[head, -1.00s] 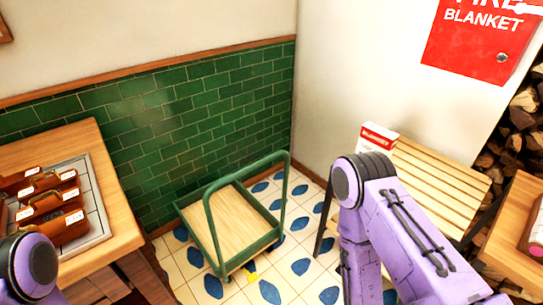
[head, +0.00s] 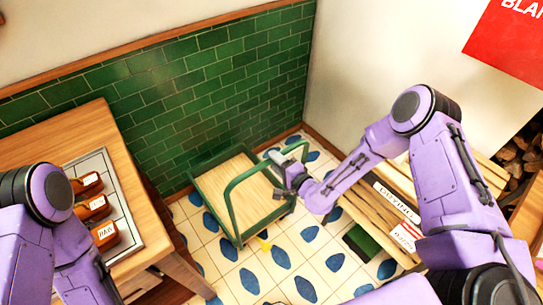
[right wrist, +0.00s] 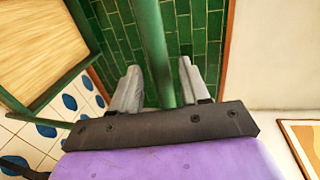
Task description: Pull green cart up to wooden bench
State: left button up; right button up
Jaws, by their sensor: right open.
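The green cart (head: 235,192), with a pale wooden deck and a hoop handle, stands on the tiled floor near the green wall. Its deck (right wrist: 35,35) and green handle bar (right wrist: 155,50) also show in the right wrist view. My right gripper (head: 285,164) is at the top of the hoop. In the right wrist view its two fingers (right wrist: 160,90) are apart, with the bar running between them. The slatted wooden bench (head: 487,172) is to the right of the cart, partly hidden by my right arm. My left arm enters at the left; its gripper is out of view.
A wooden table (head: 85,130) with a tray (head: 125,215) of brown labelled items stands left of the cart.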

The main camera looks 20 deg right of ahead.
jog(key=shift+x, duration=1.15)
jog(key=shift+a, duration=0.1)
grip_shut()
jog(key=shift+f, duration=0.1)
